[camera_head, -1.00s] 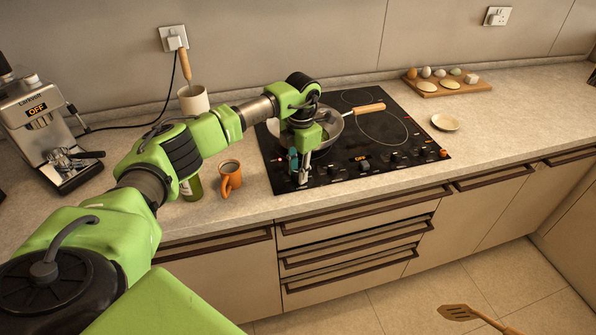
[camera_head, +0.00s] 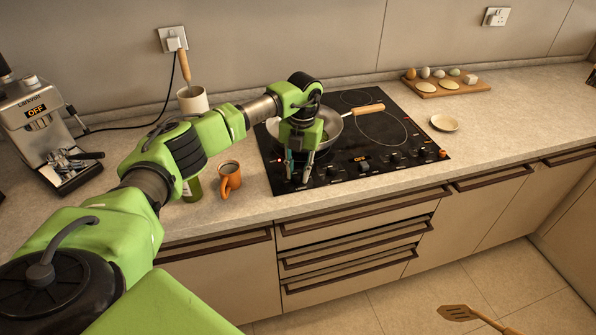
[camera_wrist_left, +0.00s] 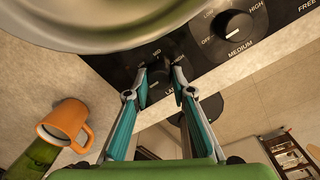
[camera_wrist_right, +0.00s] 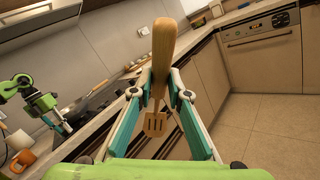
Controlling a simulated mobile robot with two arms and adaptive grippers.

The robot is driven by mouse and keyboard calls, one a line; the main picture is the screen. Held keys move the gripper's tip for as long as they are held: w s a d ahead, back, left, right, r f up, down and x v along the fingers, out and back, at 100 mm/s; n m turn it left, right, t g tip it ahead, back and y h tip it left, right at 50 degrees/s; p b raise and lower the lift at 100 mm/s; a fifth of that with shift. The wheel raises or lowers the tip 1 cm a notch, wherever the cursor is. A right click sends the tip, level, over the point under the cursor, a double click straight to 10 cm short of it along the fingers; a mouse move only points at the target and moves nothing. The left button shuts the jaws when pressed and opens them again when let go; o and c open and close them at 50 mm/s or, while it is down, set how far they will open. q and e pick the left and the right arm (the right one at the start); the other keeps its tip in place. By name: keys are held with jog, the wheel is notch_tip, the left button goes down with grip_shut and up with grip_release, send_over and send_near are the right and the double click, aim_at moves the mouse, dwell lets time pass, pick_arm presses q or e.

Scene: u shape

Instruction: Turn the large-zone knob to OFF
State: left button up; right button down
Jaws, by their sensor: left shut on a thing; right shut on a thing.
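The large-zone knob (camera_wrist_left: 158,86) is at the front left of the black cooktop (camera_head: 425,158), partly hidden by my fingers. Only part of its label and "MID" can be read, and its pointer setting cannot be told. My left gripper (camera_head: 297,178) points down over the cooktop's front left; in the left wrist view its tips (camera_wrist_left: 160,74) are shut around that knob. My right gripper (camera_wrist_right: 160,92) is shut on the handle of a wooden spatula (camera_wrist_right: 162,52). The slotted spatula head shows at the bottom right of the head view (camera_head: 458,312).
A pan (camera_head: 331,122) sits just behind my left gripper. The medium knob (camera_wrist_left: 235,24) is beside it. An orange mug (camera_head: 229,178) and a green bottle (camera_head: 193,190) stand left of the cooktop. A small plate (camera_head: 445,122) lies to the right.

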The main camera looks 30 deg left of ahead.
aim_at(300, 174)
pick_arm(q)
jog(key=shift+w+r, duration=0.1)
dwell(0.3)
jog(key=o, duration=1.1)
notch_tip(300, 174, up, 12)
jog(key=shift+d, duration=0.3)
